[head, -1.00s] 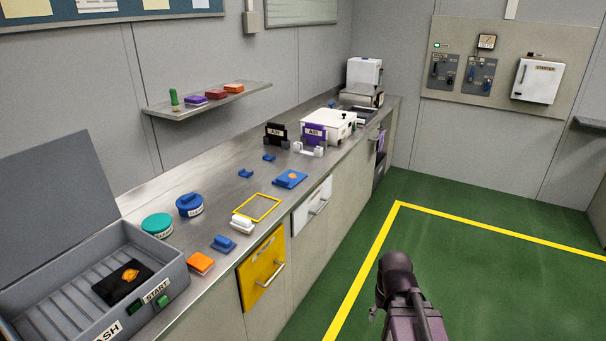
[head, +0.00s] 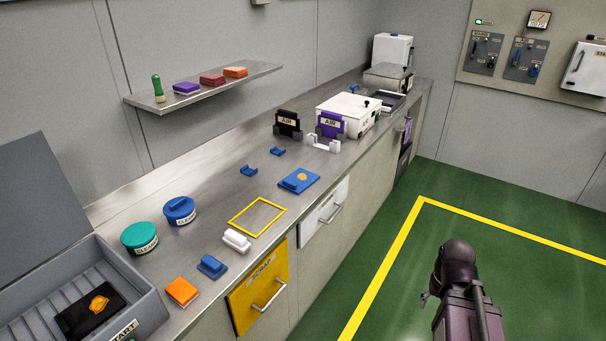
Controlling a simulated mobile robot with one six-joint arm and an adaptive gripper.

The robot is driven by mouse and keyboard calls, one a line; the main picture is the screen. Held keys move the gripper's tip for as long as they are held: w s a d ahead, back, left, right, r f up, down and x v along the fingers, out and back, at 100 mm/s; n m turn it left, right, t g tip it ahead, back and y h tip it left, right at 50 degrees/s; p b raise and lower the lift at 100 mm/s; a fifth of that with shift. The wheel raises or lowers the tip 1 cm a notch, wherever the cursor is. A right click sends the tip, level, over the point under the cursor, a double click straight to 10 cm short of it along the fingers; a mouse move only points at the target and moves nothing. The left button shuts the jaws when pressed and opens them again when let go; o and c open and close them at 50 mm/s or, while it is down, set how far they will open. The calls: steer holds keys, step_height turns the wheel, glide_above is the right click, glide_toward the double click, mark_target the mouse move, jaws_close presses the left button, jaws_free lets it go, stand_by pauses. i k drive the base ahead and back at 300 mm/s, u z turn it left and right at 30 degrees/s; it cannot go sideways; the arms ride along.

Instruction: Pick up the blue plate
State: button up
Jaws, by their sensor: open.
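The blue plate (head: 311,176) lies flat on the steel counter, right of the middle and near the front edge. It has an orange patch and a raised blue block on its left part. My gripper (head: 425,298) is at the lower right, over the green floor, well apart from the plate and the counter. It is open, but mostly hidden behind my dark, rounded arm end; only a small tip shows. Nothing is seen in it.
A yellow frame outline (head: 236,220), a white block (head: 236,240) and small blue blocks (head: 212,266) lie near the plate. Black and purple AIR plates (head: 332,124) stand behind it. A drawer handle (head: 331,212) sticks out below the counter. The floor in front is clear.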

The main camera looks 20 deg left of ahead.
mark_target(298, 181)
steer(key=u, duration=0.25)
steer(key=i, duration=1.2)
steer(key=u, duration=0.45)
